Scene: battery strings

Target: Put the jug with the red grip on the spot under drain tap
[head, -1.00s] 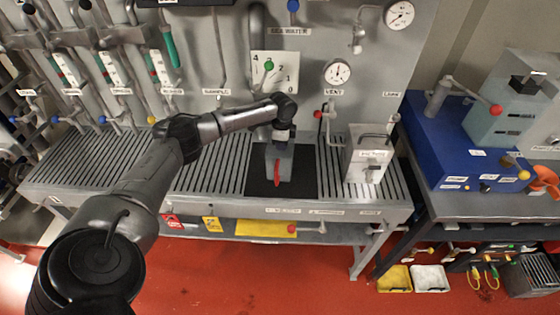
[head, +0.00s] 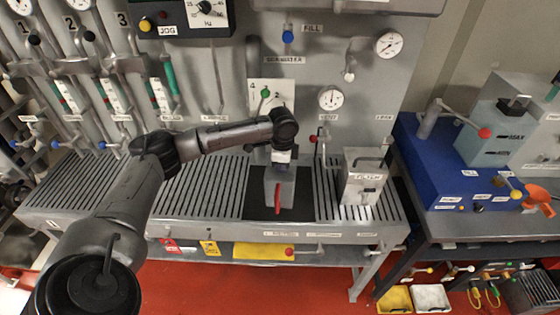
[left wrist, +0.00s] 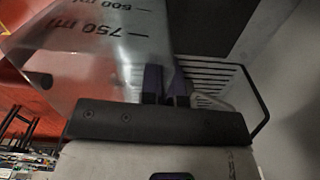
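The jug with the red grip (head: 271,186) is a grey, see-through vessel over the black mat (head: 256,207) on the slatted bench. Its red grip (head: 277,200) faces the camera. My left gripper (head: 282,160) comes down on the jug's top from above. Whether the base touches the mat cannot be told. No drain tap is clearly identifiable. My right gripper is out of view.
A grey metal can (head: 363,185) stands on the slats right of the mat. A wall panel with gauges (head: 330,98) and valves rises behind. A blue unit (head: 436,172) stands on the right table. The slats left of the mat (head: 205,190) are clear.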

